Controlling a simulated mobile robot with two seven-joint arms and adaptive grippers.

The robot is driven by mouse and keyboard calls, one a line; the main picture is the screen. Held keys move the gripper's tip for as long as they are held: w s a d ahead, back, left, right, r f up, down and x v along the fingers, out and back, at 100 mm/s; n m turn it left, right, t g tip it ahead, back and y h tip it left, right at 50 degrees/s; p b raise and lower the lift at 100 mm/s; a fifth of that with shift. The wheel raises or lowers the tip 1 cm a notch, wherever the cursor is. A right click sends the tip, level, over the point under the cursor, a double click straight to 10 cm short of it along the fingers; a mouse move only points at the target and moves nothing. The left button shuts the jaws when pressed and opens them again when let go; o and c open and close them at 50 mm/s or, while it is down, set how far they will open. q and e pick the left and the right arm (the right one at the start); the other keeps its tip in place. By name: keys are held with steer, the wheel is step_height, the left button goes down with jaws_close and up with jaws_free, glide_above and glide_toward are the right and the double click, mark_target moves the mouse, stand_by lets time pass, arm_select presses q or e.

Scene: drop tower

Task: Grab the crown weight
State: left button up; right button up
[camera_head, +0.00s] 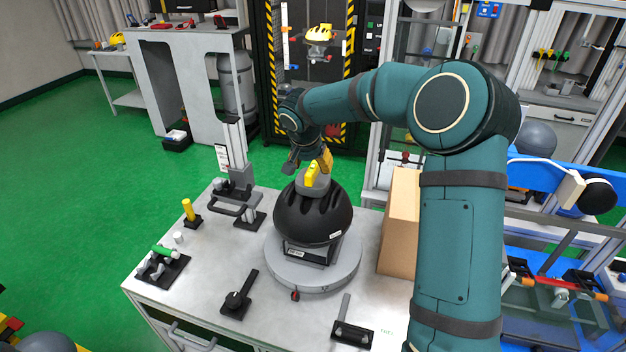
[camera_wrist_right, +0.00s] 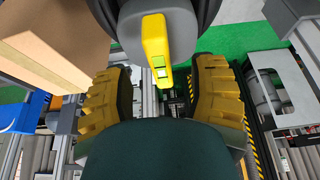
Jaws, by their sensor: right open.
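The crown weight (camera_head: 313,184) appears to be the grey block with a yellow piece, sitting on top of a black helmet (camera_head: 312,216). The helmet rests on a round grey turntable (camera_head: 345,275) on the bench. My right gripper (camera_head: 308,162) is just above and behind the weight. In the right wrist view, my right gripper (camera_wrist_right: 165,75) shows its two yellow finger pads wide apart. The weight (camera_wrist_right: 182,25) with its yellow piece shows beyond and between the pads, and nothing is held. Contact cannot be told. My left gripper is not in view.
A cardboard box (camera_head: 400,225) stands on the bench right of the turntable. Small black tools (camera_head: 237,295) lie along the front, and a clamp stand (camera_head: 238,185) stands at the left. A yellow-black striped tower (camera_head: 272,75) stands behind the bench.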

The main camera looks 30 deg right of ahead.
mark_target(312, 168)
steer(key=x, duration=0.4)
steer(key=shift+w, duration=0.1)
jaws_close()
steer(key=shift+r, duration=0.1)
